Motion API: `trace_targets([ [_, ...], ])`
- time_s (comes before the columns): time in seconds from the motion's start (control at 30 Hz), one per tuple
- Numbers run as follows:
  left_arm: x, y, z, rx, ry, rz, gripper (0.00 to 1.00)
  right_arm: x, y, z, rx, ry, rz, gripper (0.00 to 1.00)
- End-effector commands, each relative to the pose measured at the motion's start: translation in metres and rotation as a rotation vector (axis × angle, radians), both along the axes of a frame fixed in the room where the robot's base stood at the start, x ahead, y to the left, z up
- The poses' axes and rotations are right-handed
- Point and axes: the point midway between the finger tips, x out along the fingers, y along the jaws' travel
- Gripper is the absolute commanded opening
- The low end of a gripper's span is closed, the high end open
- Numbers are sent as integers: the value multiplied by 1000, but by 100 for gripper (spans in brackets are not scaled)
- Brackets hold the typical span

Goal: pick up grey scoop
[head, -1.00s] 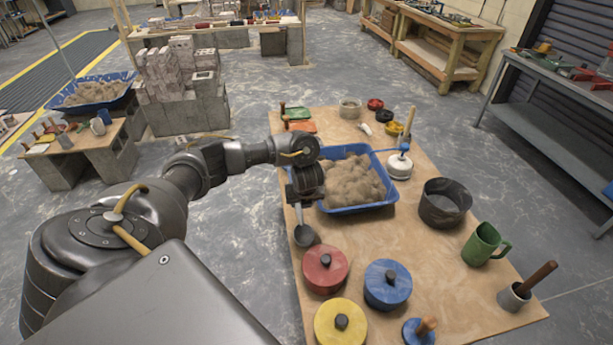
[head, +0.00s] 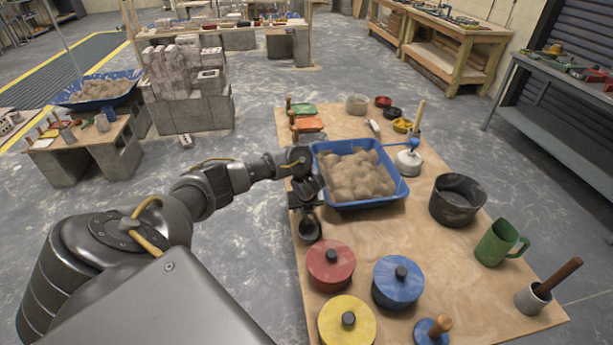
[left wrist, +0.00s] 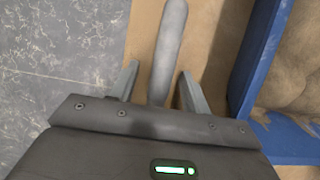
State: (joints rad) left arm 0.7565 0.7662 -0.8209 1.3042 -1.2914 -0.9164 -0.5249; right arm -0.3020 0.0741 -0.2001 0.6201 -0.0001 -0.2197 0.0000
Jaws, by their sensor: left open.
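The grey scoop lies at the left edge of the wooden tabletop, its dark bowl (head: 310,229) toward the red-lidded pot. In the left wrist view its grey handle (left wrist: 170,45) runs down between the two fingers. My left gripper (head: 307,200) is over the handle, just left of the blue tub, and hides most of the handle in the head view. In the left wrist view my left gripper (left wrist: 158,85) is open, with a finger on each side of the handle and visible gaps. My right gripper is not in view.
The blue tub (head: 368,203) of sand stands close on the gripper's right. Red (head: 331,264), blue (head: 398,281) and yellow (head: 346,322) lidded pots stand nearer. A black bucket (head: 457,201) and green mug (head: 500,243) are at the right. The table's left edge is close.

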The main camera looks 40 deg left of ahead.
Motion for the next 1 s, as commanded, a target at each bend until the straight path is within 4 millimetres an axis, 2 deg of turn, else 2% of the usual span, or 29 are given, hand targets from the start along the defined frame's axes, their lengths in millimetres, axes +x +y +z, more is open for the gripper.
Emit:
trace_targets([
  [0.27, 1, 1, -5, 0, 0, -1, 47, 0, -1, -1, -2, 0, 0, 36],
  [0.37, 1, 1, -5, 0, 0, -1, 37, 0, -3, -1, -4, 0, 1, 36],
  [0.63, 1, 1, -4, 0, 0, -1, 1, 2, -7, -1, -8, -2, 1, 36],
  [1.0, 1, 1, -4, 0, -1, -1, 0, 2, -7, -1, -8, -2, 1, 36],
])
